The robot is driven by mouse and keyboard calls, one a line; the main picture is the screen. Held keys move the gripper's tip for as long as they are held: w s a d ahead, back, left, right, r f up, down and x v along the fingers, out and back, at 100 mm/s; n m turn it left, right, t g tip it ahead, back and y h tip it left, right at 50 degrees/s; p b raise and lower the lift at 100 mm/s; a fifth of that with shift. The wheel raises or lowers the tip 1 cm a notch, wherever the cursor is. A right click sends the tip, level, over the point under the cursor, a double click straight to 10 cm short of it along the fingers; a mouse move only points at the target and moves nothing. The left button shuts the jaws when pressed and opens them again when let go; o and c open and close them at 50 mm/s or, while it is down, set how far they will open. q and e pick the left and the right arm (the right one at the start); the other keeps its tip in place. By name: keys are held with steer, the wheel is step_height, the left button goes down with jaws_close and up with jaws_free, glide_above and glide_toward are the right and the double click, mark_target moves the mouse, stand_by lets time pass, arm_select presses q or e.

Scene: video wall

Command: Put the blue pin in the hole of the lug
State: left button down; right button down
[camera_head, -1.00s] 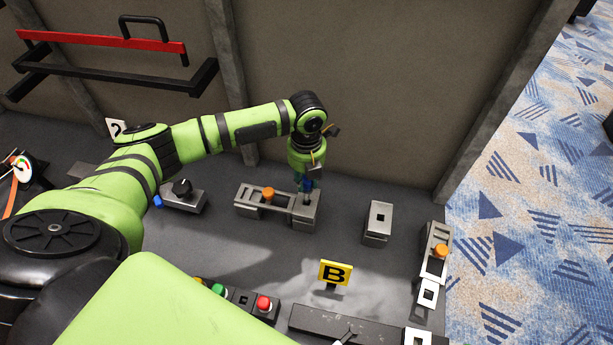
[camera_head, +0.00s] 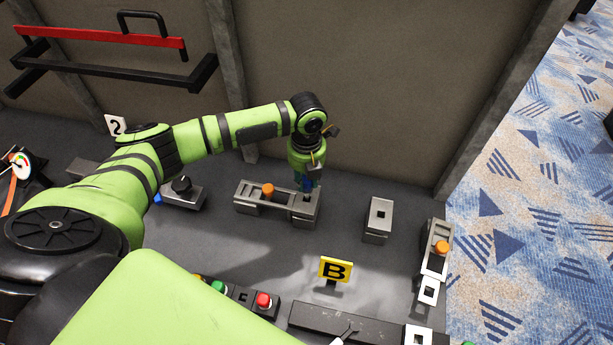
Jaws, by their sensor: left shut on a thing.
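My left arm reaches in from the left. Its gripper (camera_head: 306,182) points down over the right end of a grey metal fixture and is shut on the blue pin (camera_head: 308,185). The pin is small and partly hidden by the fingers. It is close above or at the top of the grey lug block (camera_head: 306,207) at that right end. A dark square opening shows in the block's top beside the pin. I cannot tell whether the pin's tip is inside the hole. My right gripper is not in view.
An orange knob (camera_head: 267,190) stands on the fixture just left of the lug. A separate grey block with a square hole (camera_head: 378,218) stands to the right. A yellow B sign (camera_head: 334,271) and a red button (camera_head: 264,300) are nearer. The wall (camera_head: 370,90) rises behind.

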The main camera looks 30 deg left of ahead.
arm_select(q)
steer(key=shift+f+b, duration=0.55)
steer(key=shift+f, duration=0.75)
steer(key=shift+f, duration=0.2)
steer(key=shift+f+b, duration=0.4)
steer(key=shift+f, duration=0.2)
steer(key=shift+c, duration=2.1)
jaws_free()
